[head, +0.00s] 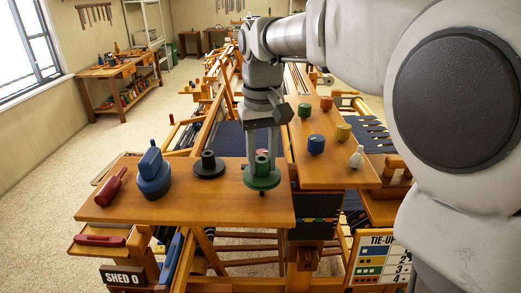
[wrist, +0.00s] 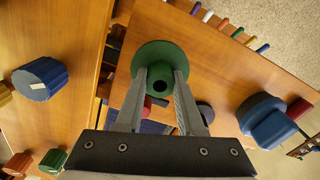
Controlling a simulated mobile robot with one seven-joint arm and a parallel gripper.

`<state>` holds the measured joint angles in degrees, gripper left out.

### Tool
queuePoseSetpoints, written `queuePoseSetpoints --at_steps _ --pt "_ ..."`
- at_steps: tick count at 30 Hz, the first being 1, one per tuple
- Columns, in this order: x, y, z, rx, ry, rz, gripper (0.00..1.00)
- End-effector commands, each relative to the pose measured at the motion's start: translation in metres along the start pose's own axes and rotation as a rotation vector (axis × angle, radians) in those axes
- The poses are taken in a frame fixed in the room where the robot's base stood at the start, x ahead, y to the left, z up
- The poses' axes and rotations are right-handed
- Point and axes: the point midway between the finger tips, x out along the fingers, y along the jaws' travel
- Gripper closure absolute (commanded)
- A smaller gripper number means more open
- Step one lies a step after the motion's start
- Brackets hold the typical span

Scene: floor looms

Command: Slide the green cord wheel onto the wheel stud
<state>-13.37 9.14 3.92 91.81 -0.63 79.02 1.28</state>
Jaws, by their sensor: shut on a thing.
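The green cord wheel (head: 262,181) is a wide green disc with a narrower hub, upright over the front right part of the near wooden board. My gripper (head: 262,160) points down and is shut on its hub. In the wrist view the green wheel (wrist: 158,56) lies between the fingertips (wrist: 162,82), and a dark hole shows in the hub end. A small dark spot shows just under the disc; I cannot tell whether it is the wheel stud or shadow. No wheel stud is clearly seen. I cannot tell whether the wheel touches the board.
A black flanged piece (head: 209,166) stands left of the wheel. Beyond it are a blue stepped piece (head: 153,177) and a red bottle-shaped piece (head: 111,187). The right board (head: 322,171) bears several coloured knobs and a white piece (head: 356,157).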

Motion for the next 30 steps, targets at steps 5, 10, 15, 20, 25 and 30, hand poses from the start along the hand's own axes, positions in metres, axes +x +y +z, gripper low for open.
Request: queuePoseSetpoints --at_steps 5,10,15,20,25,30 --pt "0.0 0.0 0.0 0.0 0.0 0.0 1.0" --pt "0.0 0.0 0.0 0.0 0.0 0.0 1.0" --pt "0.002 0.0 0.0 0.0 0.0 0.0 1.0" --pt "0.01 0.0 0.0 0.0 -0.001 0.0 1.0" --pt "0.019 0.0 0.0 0.0 -0.002 0.0 1.0" --pt "0.027 0.0 0.0 0.0 -0.001 0.0 1.0"
